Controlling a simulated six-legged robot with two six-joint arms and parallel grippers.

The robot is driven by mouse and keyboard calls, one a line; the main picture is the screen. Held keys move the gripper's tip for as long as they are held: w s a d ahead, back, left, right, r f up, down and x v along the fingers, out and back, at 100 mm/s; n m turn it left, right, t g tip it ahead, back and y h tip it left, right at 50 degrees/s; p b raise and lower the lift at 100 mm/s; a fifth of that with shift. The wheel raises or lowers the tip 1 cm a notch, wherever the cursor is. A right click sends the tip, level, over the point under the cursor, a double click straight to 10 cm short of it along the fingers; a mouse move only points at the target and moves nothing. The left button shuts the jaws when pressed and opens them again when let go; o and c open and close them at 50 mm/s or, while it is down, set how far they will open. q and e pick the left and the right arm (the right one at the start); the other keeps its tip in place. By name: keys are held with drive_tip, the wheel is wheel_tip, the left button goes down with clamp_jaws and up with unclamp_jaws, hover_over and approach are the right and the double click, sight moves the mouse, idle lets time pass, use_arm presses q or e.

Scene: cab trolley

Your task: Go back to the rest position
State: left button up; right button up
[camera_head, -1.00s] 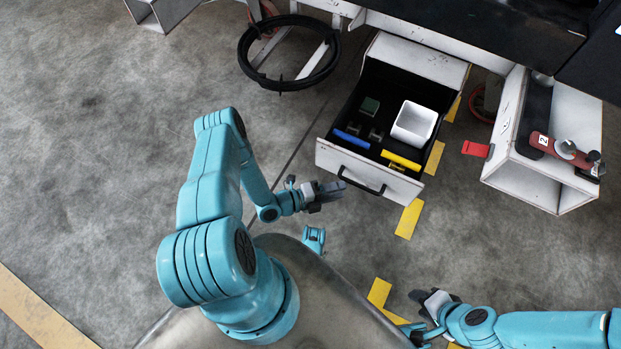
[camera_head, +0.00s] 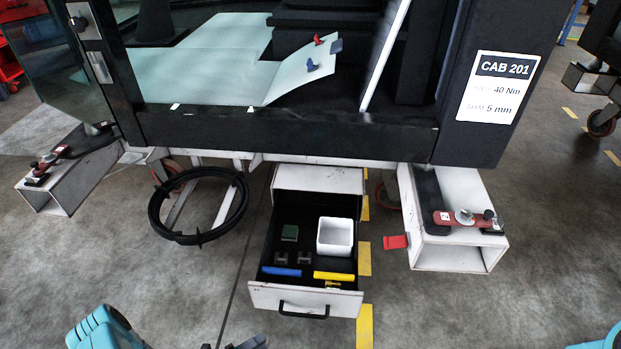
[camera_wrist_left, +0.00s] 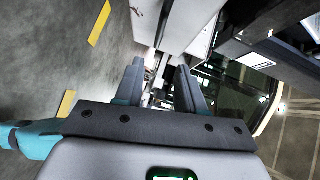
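My left gripper (camera_head: 238,344) just shows at the bottom edge of the head view, below and left of the open drawer (camera_head: 262,297). In the left wrist view its two dark fingers (camera_wrist_left: 161,80) stand apart with nothing between them, so it is open and empty. My left arm shows as a teal part at the lower left of the head view. A small teal part of my right arm shows at the lower right corner. My right gripper is outside both views.
The drawer sticks out under the cab, with a black handle (camera_head: 303,314), white bin (camera_head: 336,236), blue bar (camera_head: 281,271) and yellow bar (camera_head: 333,275). A black ring (camera_head: 160,222) hangs left. A white bracket (camera_head: 450,256) stands right. Grey floor in front is clear.

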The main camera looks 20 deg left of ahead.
use_arm(q)
drive_tip(key=w+d+r+n+g+h, duration=0.1)
drive_tip(key=w+d+r+g, duration=0.4)
drive_tip(key=w+d+r, duration=1)
drive_tip(key=s+f+n+g+y, duration=0.3)
drive_tip(key=s+n+g, duration=0.1)
drive_tip(key=s+n, duration=0.7)
drive_tip(key=s+f+n+g+y, duration=0.2)
drive_tip(key=s+n+g, duration=0.3)
drive_tip(key=s+n, duration=0.5)
wheel_tip(320, 180, up, 30)
drive_tip(key=w+n+p, duration=0.1)
drive_tip(key=n+p, duration=0.1)
drive_tip(key=p, duration=2.9)
drive_tip(key=shift+w+r, duration=0.15)
drive_tip(key=shift+r, duration=0.1)
